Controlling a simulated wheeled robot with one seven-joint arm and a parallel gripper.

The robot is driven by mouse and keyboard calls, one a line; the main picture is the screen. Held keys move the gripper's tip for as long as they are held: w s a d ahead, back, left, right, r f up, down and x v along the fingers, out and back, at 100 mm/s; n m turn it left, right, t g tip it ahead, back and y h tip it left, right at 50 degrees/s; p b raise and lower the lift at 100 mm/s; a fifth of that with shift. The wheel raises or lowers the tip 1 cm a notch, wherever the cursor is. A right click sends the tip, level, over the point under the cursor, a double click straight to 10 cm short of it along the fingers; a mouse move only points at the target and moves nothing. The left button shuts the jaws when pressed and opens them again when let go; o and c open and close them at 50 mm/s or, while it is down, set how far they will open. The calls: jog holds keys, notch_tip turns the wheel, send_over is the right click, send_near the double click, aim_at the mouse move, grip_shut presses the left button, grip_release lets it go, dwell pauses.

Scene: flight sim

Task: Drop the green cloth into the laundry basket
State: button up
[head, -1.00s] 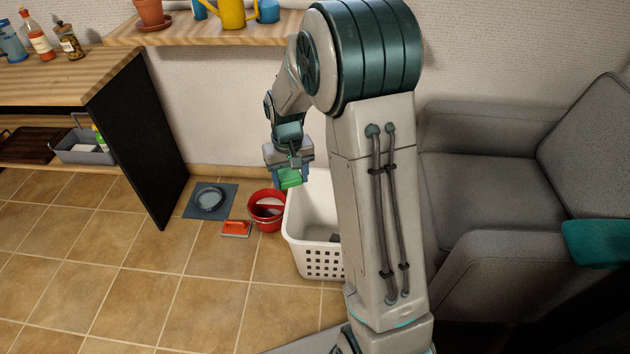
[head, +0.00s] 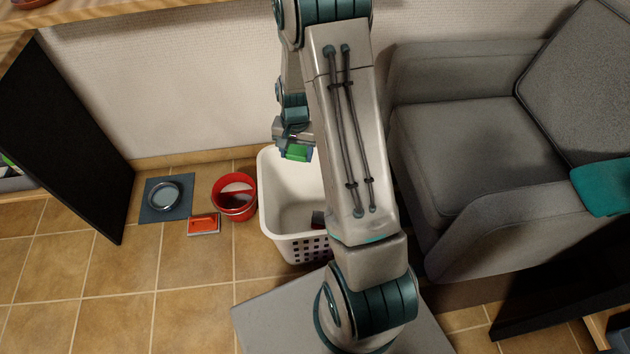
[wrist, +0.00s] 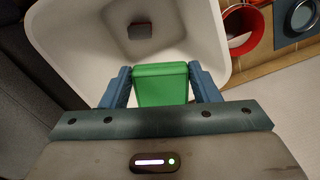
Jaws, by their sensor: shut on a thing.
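My gripper (head: 297,152) is shut on the green cloth (wrist: 161,85), a small folded block between the two blue fingers in the wrist view. The cloth also shows in the head view (head: 298,152). The white laundry basket (head: 285,213) stands on the floor, partly hidden by my arm. Its inside and rim also show in the wrist view (wrist: 85,62). The cloth is above the basket, near its back left rim in the head view; the exact height is hard to tell. A small dark grey thing with some red (wrist: 139,31) lies on the basket's floor.
A grey armchair (head: 450,150) stands right. A shelf runs along the wall above.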

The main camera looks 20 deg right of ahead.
jog(key=s+d+f+m+b, duration=0.1)
jog(key=d+f+m+b, duration=0.1)
jog(key=f, duration=0.6)
jog(key=s+d+f+m+b, duration=0.2)
jog(key=f+b, duration=0.3)
jog(key=f, duration=0.2)
jog(key=shift+s+f+m, duration=0.2)
jog(key=shift+f+m, duration=0.15)
jog(key=shift+m, duration=0.05)
jog(key=shift+d, duration=0.1)
jog(key=o, duration=1.1)
jog(key=shift+c, duration=0.2)
notch_tip(320, 180, up, 14)
jog(key=p, duration=0.5)
